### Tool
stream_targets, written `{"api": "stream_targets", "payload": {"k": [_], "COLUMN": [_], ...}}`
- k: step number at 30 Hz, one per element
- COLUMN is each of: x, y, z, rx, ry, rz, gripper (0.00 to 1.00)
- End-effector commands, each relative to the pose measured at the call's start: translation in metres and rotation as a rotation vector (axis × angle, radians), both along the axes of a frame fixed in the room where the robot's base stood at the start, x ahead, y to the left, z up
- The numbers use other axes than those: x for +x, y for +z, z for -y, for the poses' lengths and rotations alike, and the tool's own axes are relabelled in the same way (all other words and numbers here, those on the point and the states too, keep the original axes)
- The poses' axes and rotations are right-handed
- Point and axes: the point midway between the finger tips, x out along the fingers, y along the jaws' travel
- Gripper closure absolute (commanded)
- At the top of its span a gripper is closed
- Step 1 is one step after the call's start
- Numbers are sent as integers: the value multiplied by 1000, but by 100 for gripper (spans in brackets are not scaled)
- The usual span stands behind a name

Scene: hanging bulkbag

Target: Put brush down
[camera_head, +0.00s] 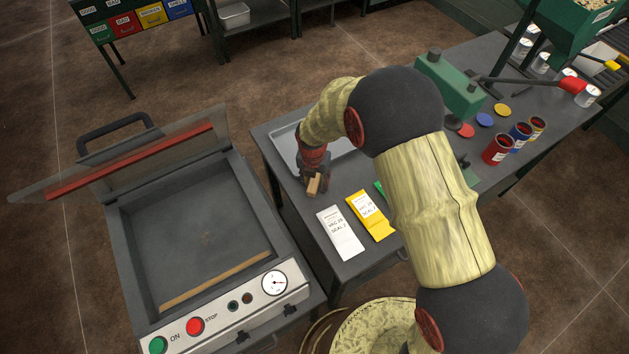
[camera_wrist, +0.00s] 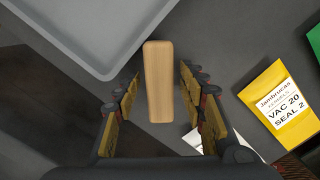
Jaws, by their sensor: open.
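The brush (camera_head: 314,186) shows as a light wooden block near the left edge of the dark table. In the wrist view the brush (camera_wrist: 158,75) lies lengthwise between the two fingers of my gripper (camera_wrist: 160,88), with a gap on each side. My gripper (camera_head: 312,180) is open, low over the table, and its fingers do not appear to touch the wood. No bristles are visible. In the head view my gripper partly hides the brush.
A grey tray (camera_wrist: 85,25) lies beside the brush. White (camera_head: 340,234) and yellow (camera_head: 371,216) bags are to its right. The open vacuum sealer (camera_head: 200,240) stands left of the table (camera_head: 352,272).

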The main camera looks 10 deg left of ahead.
Motion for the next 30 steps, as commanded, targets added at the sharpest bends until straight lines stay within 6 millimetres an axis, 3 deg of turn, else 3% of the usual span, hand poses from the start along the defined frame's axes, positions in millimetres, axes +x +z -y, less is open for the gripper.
{"api": "stream_targets", "payload": {"k": [7,11,24,30], "x": [0,1,-7,-9], "y": [2,13,97,118], "z": [0,-1,-2,-2], "rx": [0,2,2,1], "ry": [0,0,0,0], "rz": [0,3,2,1], "gripper": [59,59,59,59]}}
